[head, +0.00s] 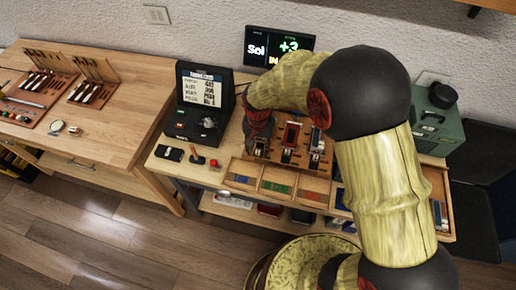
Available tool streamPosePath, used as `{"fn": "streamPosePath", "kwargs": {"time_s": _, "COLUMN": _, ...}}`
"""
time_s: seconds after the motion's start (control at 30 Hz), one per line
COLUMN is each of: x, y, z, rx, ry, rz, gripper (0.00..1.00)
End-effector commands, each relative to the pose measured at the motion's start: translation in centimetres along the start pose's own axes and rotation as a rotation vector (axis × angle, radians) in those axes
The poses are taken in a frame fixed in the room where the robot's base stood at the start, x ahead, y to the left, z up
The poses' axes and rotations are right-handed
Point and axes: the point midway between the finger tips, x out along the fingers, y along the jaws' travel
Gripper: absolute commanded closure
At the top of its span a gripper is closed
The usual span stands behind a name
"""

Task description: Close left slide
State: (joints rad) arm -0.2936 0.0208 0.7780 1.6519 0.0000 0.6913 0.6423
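A wooden board (274,157) with a row of small upright mechanisms stands on the work table. The middle mechanism (290,138) has a red top, and another (316,146) stands to its right. My gripper (257,140) is dark and points down at the left end of this row. It is over or against the left mechanism, which it mostly hides. The left slide cannot be made out clearly behind the gripper. The fingertips are too small and dark to show whether they are open or shut, or whether they touch anything.
A shallow divided tray (256,191) with coloured pieces runs along the table's front. A black device with a screen (203,93) stands left, a monitor (279,46) behind, a green case (436,125) right. My arm hides much of the right side.

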Motion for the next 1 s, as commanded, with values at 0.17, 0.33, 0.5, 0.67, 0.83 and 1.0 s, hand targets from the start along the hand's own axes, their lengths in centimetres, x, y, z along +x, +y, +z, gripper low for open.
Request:
{"fn": "streamPosePath", "kwargs": {"time_s": 0.17, "x": 0.03, "y": -0.02, "z": -0.02, "rx": 0.000, "ry": 0.000, "rz": 0.000, "gripper": 0.67}}
{"fn": "streamPosePath", "kwargs": {"time_s": 0.33, "x": 0.01, "y": -0.01, "z": -0.02, "rx": 0.000, "ry": 0.000, "rz": 0.000, "gripper": 0.73}}
{"fn": "streamPosePath", "kwargs": {"time_s": 0.5, "x": 0.01, "y": -0.01, "z": -0.02, "rx": 0.000, "ry": 0.000, "rz": 0.000, "gripper": 0.83}}
{"fn": "streamPosePath", "kwargs": {"time_s": 0.67, "x": 0.01, "y": -0.01, "z": -0.02, "rx": 0.000, "ry": 0.000, "rz": 0.000, "gripper": 0.92}}
{"fn": "streamPosePath", "kwargs": {"time_s": 0.83, "x": 0.00, "y": -0.02, "z": -0.02, "rx": 0.000, "ry": 0.000, "rz": 0.000, "gripper": 1.00}}
{"fn": "streamPosePath", "kwargs": {"time_s": 1.0, "x": 0.00, "y": -0.02, "z": -0.02, "rx": 0.000, "ry": 0.000, "rz": 0.000, "gripper": 1.00}}
